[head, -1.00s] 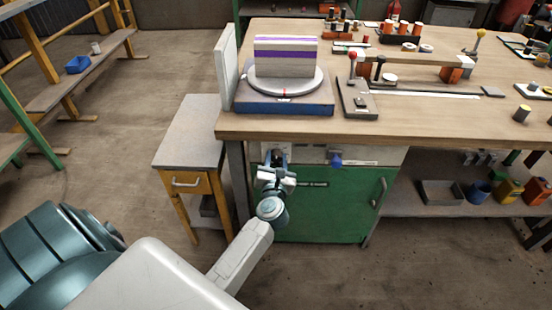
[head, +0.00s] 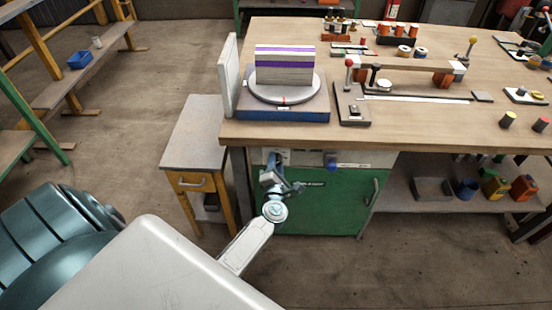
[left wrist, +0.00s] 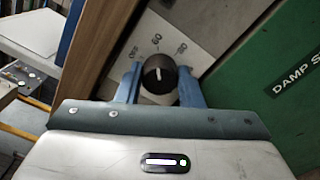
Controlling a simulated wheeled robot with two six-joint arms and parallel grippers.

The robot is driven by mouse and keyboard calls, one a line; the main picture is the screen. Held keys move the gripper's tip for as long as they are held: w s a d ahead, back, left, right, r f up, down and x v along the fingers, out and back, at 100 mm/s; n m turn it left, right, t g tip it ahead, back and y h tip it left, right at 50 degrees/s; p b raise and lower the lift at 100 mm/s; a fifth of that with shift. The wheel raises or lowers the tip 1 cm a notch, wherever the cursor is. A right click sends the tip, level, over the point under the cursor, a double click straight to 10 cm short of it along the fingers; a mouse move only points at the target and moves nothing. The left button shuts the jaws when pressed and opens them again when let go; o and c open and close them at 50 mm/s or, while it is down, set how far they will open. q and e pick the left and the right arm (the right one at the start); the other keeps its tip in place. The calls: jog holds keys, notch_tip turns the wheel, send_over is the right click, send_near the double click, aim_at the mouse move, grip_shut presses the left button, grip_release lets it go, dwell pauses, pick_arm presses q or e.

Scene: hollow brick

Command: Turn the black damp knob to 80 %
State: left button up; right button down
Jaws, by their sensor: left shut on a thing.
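The black damp knob (left wrist: 159,76) sits on a pale dial plate (left wrist: 190,30) in the left wrist view. A short white pointer line on its face points roughly upward in that picture, toward the printed marks. My left gripper (head: 271,166) is at the panel under the bench's front edge in the head view. Its two blue fingers stand on either side of the knob and are shut on it. In the head view the gripper mostly hides the knob. My right gripper is not in view.
A green cabinet door (head: 316,207), lettered "DAMP S..." in the wrist view, is just below the panel. A blue knob (head: 331,160) is to the right. The wooden bench top (head: 420,130) overhangs, and a small side table (head: 196,145) stands left.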

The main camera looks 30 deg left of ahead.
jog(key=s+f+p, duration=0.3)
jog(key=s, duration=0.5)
pick_arm(q)
jog(key=m, duration=0.3)
jog(key=shift+r+m, duration=0.15)
jog(key=shift+m, duration=0.25)
jog(key=m+p, duration=0.3)
jog(key=m, duration=0.1)
jog(key=shift+f+m+p, duration=0.25)
jog(key=shift+m+p, duration=0.75)
jog(key=shift+m, duration=0.2)
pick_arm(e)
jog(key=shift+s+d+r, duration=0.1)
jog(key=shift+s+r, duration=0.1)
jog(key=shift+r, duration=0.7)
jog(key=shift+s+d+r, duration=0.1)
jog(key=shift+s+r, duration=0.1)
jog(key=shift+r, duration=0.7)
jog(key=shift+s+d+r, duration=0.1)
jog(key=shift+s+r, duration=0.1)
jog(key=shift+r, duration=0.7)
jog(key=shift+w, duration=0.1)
pick_arm(q)
jog(key=o, duration=1)
jog(key=shift+s, duration=0.1)
